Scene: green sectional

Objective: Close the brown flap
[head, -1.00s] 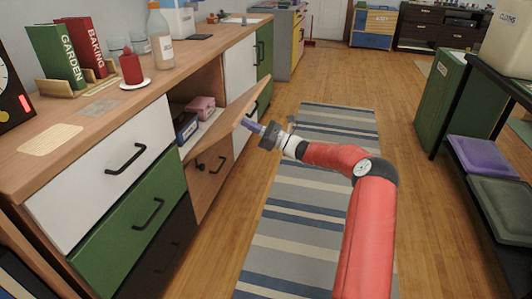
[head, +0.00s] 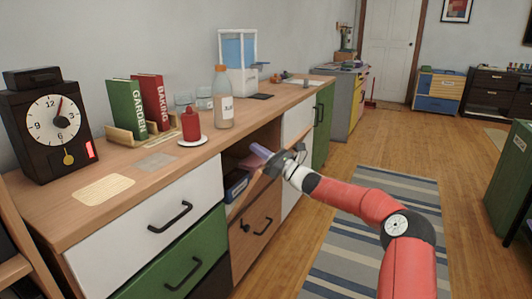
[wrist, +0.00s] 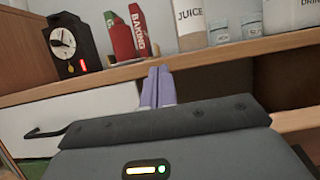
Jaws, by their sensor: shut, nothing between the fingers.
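The brown flap (head: 247,198) is on the wooden cabinet, at the open compartment beside the white drawer. In the wrist view the shut fingers (wrist: 158,88) point toward the countertop edge, and a light wood strip at the right may be the flap's edge.
A dark blue box (head: 236,186) sits inside the compartment. The countertop holds a juice bottle (head: 223,98), a red candle (head: 191,124), books (head: 140,103) and a clock (head: 52,122). The striped rug (head: 345,235) leaves open floor to the right.

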